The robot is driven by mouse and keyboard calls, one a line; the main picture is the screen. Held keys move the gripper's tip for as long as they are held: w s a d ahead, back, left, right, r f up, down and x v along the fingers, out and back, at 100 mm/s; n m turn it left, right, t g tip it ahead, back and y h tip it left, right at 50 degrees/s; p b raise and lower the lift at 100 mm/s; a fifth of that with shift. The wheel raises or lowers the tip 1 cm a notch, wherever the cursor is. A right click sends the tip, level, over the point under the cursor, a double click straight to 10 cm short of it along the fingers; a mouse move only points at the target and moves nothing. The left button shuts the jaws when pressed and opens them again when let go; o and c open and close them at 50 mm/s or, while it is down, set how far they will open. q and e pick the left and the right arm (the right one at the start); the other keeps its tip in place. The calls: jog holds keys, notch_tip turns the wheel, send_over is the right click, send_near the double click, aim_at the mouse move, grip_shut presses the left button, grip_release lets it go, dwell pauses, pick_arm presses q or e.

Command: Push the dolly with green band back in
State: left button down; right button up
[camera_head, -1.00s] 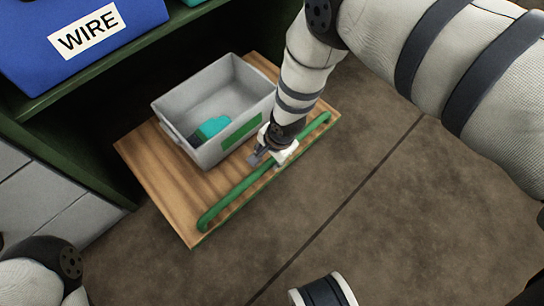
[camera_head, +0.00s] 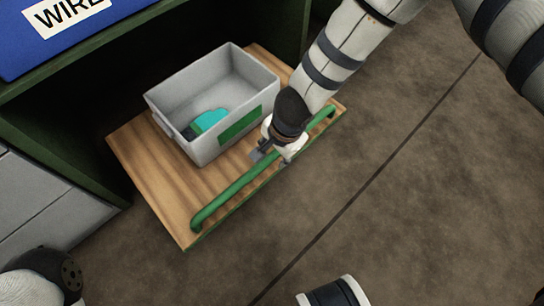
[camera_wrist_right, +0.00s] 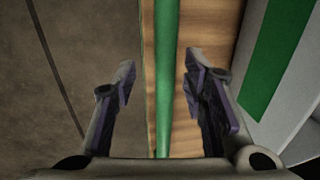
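The dolly (camera_head: 160,185) is a flat wooden board with a green front edge and a green handle bar (camera_head: 235,187). It juts out from under a dark green shelf. A grey bin (camera_head: 205,145) with a green label (camera_head: 240,124) stands on it and holds a teal object (camera_head: 210,120). My right gripper (camera_head: 272,150) is at the bar, right of its middle. In the right wrist view its two open fingers (camera_wrist_right: 158,85) stand on either side of the bar (camera_wrist_right: 165,75), with visible gaps. My left gripper is out of view.
A blue bin (camera_head: 110,30) with a partly cut-off "WIRE" label sits on the shelf (camera_head: 150,70) above. Grey panels (camera_head: 45,210) stand left of the dolly. The brown floor (camera_head: 400,200) in front and to the right is clear, crossed by a dark seam.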

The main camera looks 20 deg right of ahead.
jog(key=f, duration=0.2)
jog(key=f+b, duration=0.1)
jog(key=shift+w+a, duration=0.1)
jog(key=shift+w, duration=0.15)
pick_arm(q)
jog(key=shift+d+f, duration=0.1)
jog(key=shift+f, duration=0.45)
pick_arm(e)
jog(key=shift+r, duration=0.1)
grip_shut()
